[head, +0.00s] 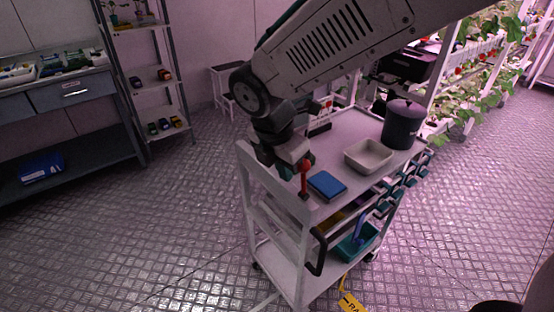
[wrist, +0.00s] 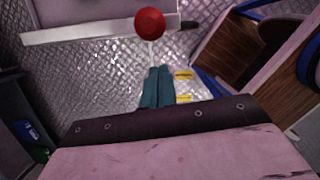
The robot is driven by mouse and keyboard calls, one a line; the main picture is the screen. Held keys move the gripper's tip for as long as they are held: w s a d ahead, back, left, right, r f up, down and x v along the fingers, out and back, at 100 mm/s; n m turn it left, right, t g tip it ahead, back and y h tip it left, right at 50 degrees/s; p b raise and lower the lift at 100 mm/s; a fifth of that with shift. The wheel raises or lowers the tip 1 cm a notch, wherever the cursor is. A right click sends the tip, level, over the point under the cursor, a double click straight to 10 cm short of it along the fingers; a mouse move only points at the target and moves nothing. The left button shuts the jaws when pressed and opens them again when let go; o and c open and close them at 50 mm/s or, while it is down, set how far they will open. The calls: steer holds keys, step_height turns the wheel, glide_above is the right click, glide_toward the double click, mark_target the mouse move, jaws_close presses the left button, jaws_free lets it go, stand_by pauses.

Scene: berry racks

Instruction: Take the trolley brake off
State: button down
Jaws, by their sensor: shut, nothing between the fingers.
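The white trolley (head: 345,130) stands in the middle of the head view. A lever with a red knob (head: 305,165) rises at its near end. The red knob (wrist: 150,22) also shows in the wrist view, on a thin pale stem, just beyond my fingertips. My gripper (head: 288,172) is at that end, beside the knob and partly hidden by my wrist. In the wrist view its teal fingers (wrist: 158,72) are together and empty, and a gap shows between them and the knob. A yellow tag (head: 350,302) with partly readable lettering hangs low at the trolley.
On the trolley top are a blue box (head: 327,185), a grey tray (head: 369,155) and a dark pot (head: 403,124). A black handle (head: 317,252) sticks out at the near side. Shelves (head: 160,75) stand at the left; the metal floor (head: 150,220) between is clear.

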steer(key=shift+w+d, duration=0.75)
steer(key=shift+d, duration=0.15)
steer(key=shift+w+d+r, duration=0.3)
steer(key=shift+w+d, duration=0.25)
steer(key=shift+d, duration=0.25)
